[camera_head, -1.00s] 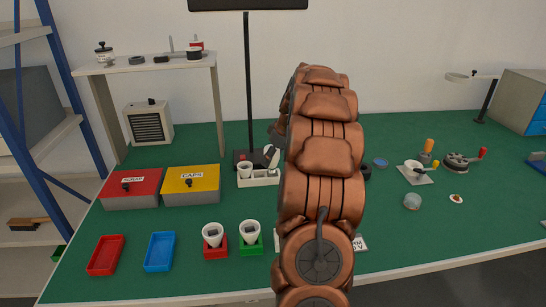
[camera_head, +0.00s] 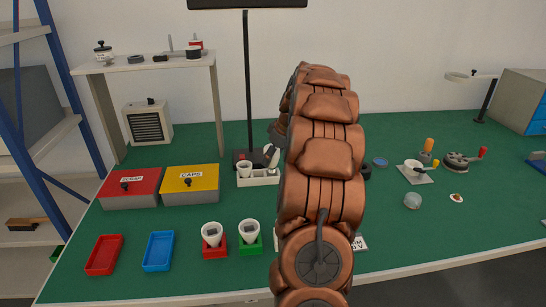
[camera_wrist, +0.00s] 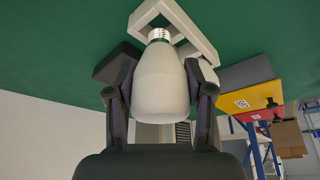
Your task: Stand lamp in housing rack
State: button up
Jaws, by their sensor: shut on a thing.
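My gripper (camera_wrist: 162,75) is shut on a white lamp (camera_wrist: 160,85), with one dark finger on each side of its body. The lamp's metal screw base (camera_wrist: 159,35) points to the top of the wrist view, towards the white housing rack (camera_wrist: 203,48). I cannot tell whether the base touches the rack. In the head view the rack (camera_head: 262,181) stands mid-table, beside the lamp stand's dark foot, with a white cup-shaped housing (camera_head: 244,169) in its left part. The lamp (camera_head: 273,157) shows above the rack's right part. My copper arm hides most of the gripper there.
A red SCRAP box (camera_head: 131,188) and a yellow CAPS box (camera_head: 190,184) stand left of the rack. In front are a red tray (camera_head: 104,254), a blue tray (camera_head: 158,250) and white cups in red (camera_head: 214,250) and green (camera_head: 250,246) holders. A black pole (camera_head: 248,80) rises behind the rack.

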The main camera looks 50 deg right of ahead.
jog(key=shift+f+b, duration=1.1)
jog(key=shift+f, duration=0.4)
dwell(1.5)
jog(key=o, duration=1.2)
jog(key=shift+r, duration=0.1)
jog(key=v, duration=1.1)
jog(key=shift+s+r, duration=0.15)
jog(key=shift+r, duration=0.25)
